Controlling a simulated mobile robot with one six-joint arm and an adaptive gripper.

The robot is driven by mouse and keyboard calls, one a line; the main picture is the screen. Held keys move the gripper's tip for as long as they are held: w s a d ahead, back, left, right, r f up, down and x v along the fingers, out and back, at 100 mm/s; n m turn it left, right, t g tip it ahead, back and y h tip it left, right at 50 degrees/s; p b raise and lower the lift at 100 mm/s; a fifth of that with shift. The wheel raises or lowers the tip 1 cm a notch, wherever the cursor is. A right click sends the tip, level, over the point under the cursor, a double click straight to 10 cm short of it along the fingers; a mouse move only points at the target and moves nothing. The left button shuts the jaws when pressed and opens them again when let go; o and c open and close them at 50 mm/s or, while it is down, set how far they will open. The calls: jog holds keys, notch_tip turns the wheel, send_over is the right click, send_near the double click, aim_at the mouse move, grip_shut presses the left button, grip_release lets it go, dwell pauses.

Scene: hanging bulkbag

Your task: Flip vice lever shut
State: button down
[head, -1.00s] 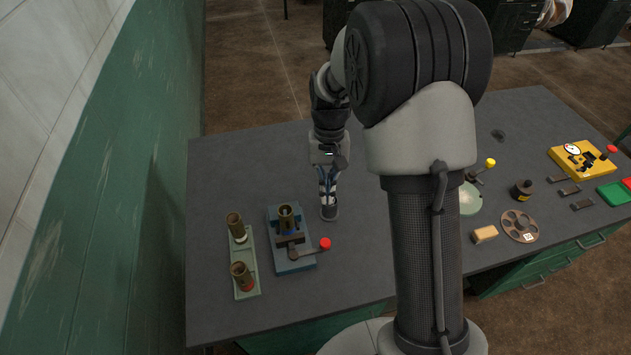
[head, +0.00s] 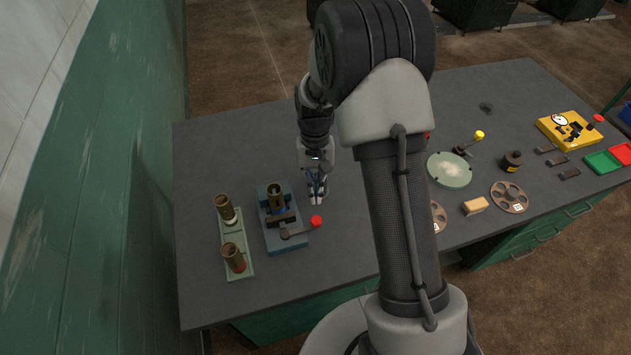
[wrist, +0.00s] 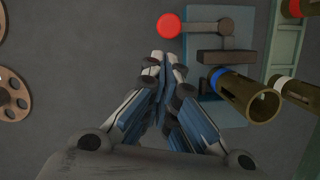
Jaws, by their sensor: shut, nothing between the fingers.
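The vice (head: 285,236) stands on a blue base on the left part of the table, with a brass cylinder (head: 275,195) upright in its far end. Its lever (head: 297,231) ends in a red knob (head: 316,221) that sticks out to the right of the base. My gripper (head: 317,201) points down beside the vice, right of it and just beyond the knob. In the wrist view my gripper (wrist: 162,60) has its fingertips together and empty, close to the red knob (wrist: 168,26) with a gap between. The lever (wrist: 200,30) and dark jaw block (wrist: 222,62) also show there.
A pale green tray (head: 238,250) with two brass cylinders (head: 233,257) stands left of the vice. To the right are a round pale green plate (head: 449,170), reels (head: 510,197), a tan block (head: 475,205) and a yellow fixture (head: 567,131). My arm hides the table's middle.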

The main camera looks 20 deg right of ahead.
jog(key=shift+b+x, duration=0.4)
jog(key=shift+x, duration=1.4)
jog(key=shift+s+d+m, duration=0.15)
jog(key=shift+s+m, duration=0.15)
jog(key=shift+m, duration=0.1)
